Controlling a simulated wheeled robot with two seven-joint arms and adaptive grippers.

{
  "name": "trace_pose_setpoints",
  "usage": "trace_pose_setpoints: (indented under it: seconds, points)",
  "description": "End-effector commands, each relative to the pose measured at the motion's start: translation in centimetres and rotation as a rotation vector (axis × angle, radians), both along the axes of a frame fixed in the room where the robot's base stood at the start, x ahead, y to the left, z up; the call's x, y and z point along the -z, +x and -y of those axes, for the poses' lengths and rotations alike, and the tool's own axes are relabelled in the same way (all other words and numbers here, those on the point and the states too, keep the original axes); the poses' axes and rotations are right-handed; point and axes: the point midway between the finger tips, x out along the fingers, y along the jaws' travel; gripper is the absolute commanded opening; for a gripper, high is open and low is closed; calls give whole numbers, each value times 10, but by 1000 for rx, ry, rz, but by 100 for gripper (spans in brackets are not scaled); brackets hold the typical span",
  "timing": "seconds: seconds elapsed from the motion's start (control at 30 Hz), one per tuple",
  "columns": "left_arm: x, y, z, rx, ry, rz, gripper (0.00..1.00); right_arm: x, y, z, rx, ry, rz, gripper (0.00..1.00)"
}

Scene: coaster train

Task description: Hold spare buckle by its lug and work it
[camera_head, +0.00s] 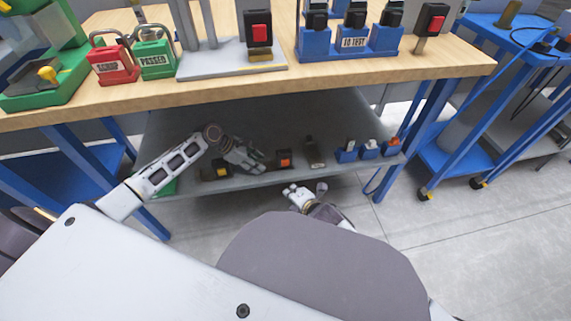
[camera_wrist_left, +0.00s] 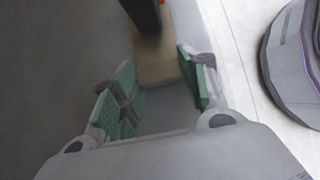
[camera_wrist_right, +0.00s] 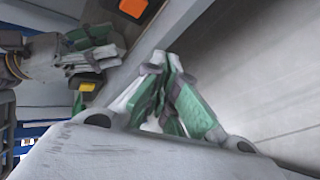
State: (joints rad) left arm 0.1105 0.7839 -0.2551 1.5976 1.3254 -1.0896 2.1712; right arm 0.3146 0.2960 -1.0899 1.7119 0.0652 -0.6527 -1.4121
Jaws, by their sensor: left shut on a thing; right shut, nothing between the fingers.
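A dark buckle with an orange button (camera_head: 284,158) is on the lower shelf; its button also shows in the right wrist view (camera_wrist_right: 133,6). My left gripper (camera_head: 258,160) reaches over the shelf from the left. In the left wrist view its green-padded fingers are shut on a tan lug (camera_wrist_left: 157,68), with the black buckle body (camera_wrist_left: 141,13) beyond it. A blurred view hides the exact contact. My right gripper (camera_head: 305,190) is in front of the shelf edge, below the buckle. Its fingers (camera_wrist_right: 170,100) are shut together and empty, apart from the buckle.
A yellow-button buckle (camera_head: 220,172) lies left of my left gripper. A dark upright piece (camera_head: 315,152) and small blue holders (camera_head: 347,154) stand to the right on the grey shelf (camera_head: 340,115). The wooden tabletop (camera_head: 340,72) overhangs it. Floor in front is clear.

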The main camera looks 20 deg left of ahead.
Motion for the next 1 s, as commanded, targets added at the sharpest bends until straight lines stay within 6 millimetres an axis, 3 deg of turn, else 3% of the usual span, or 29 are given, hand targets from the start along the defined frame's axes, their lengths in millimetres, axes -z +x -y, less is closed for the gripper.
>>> trace_pose_setpoints:
  seconds: [0.57, 1.0]
  points:
    - [1, 0, 0, 1, 0, -1, 0, 3, -7, -7, -31, -18, 10, 0]
    - [0, 0, 0, 0, 0, 0, 0, 3, 15, -20, -29, -17, 10, 0]
